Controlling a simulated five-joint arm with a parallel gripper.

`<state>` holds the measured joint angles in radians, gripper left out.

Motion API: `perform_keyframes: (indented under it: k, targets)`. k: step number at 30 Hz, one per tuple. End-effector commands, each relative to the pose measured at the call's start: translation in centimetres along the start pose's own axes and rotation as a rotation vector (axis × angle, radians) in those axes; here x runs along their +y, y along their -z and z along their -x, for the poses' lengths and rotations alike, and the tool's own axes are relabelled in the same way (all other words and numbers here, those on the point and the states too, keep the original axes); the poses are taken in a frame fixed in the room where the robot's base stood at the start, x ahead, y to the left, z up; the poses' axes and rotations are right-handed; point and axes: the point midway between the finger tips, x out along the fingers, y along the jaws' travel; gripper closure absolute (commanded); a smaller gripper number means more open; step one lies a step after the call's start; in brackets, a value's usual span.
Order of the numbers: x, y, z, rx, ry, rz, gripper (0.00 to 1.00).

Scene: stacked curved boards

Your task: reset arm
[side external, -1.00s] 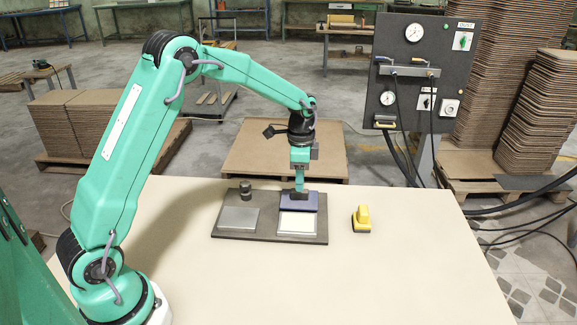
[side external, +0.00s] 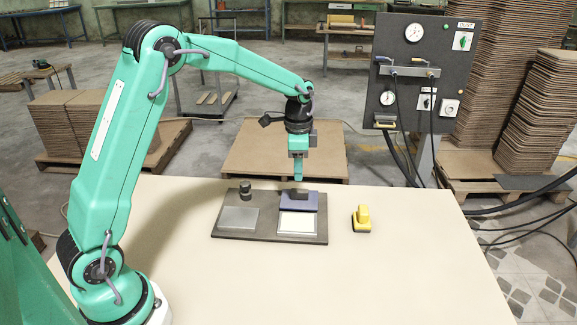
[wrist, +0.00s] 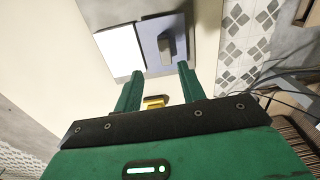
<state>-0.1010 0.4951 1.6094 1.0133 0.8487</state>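My gripper (side external: 298,177) hangs above the fixture on the table, clear of the dark handle (side external: 300,192) on the blue-purple plate (side external: 310,203). In the wrist view its two green fingers (wrist: 160,70) stand apart with nothing between them, so it is open and empty. The handle (wrist: 166,48) and plate (wrist: 151,32) show beyond the fingertips, beside a white square (wrist: 118,52). In the side view the white square (side external: 297,224) lies just in front of the blue-purple plate.
A dark base board (side external: 268,240) carries these parts, a grey metal plate (side external: 238,219) and a small black cylinder (side external: 245,190). A yellow handled block (side external: 362,219) stands to the right. The cream tabletop (side external: 400,275) is mostly clear. A gauge panel (side external: 425,75) stands behind.

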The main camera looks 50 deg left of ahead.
Motion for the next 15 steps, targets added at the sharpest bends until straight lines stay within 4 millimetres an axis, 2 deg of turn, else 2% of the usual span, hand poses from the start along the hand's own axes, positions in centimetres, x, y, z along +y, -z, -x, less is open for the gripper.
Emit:
perform_keyframes:
  k: [9, 15]
  targets:
    - [3.6, -2.0, 5.7, 0.062, 0.059, 0.126, 0.60]
    - [6.3, -3.8, 8.8, 0.109, 0.092, 0.218, 0.60]
